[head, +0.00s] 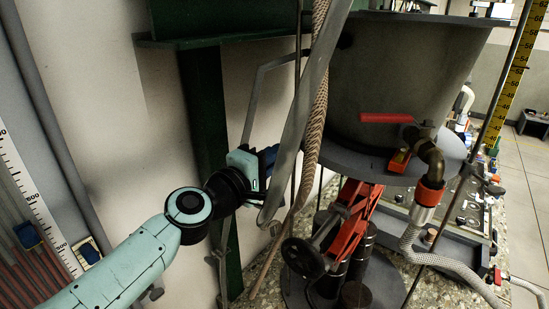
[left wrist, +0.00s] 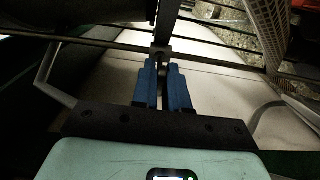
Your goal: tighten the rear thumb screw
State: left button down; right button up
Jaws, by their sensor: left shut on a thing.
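My left gripper (head: 270,156) comes in from the left in the head view, its blue fingers partly behind the hanging strap and rope. In the left wrist view its two blue fingers (left wrist: 162,68) are close together at the top, closed on a small dark piece, which I take to be the rear thumb screw (left wrist: 163,57). It sits where a thin horizontal rod meets a dark upright. The fingers hide most of it, and I cannot tell how far it is turned. In the head view the screw is hidden. My right gripper is not in view.
A grey strap (head: 298,112) and a braided rope (head: 317,120) hang close to the gripper. A grey tank (head: 408,75) with a red-handled valve (head: 386,118) stands to the right, above a red jack (head: 352,222) with a black handwheel (head: 302,257). A green post (head: 205,115) stands behind.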

pick_arm(q)
jog(key=c, duration=1.2)
grip_release()
jog(key=shift+c, duration=0.2)
jog(key=b+v, duration=0.4)
jog(key=v, duration=0.9)
jog(key=shift+s+a, duration=0.15)
